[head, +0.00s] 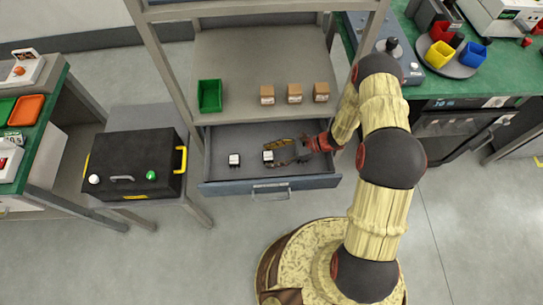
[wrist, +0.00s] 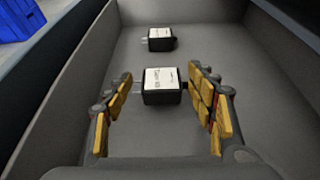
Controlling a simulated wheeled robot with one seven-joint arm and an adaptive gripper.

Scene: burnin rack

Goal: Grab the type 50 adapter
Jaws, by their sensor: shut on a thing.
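Two black adapters with white labels lie in the open grey drawer. The nearer adapter (wrist: 165,86) sits between the fingers of my gripper (wrist: 160,82) in the wrist view. My gripper is shut on it, and the adapter is at the drawer floor; I cannot tell whether it is lifted. It also shows in the head view (head: 268,156), with my gripper (head: 279,152) reaching in from the right. The other adapter (wrist: 160,39) lies farther along the drawer, to the left in the head view (head: 234,160). The label print is too small to read for a type.
The drawer (head: 270,187) has walls on all sides, close around my gripper. A shelf above holds a green bin (head: 209,96) and several small brown boxes (head: 295,93). A black case (head: 133,165) stands to the left. A blue bin (wrist: 20,20) shows outside the drawer.

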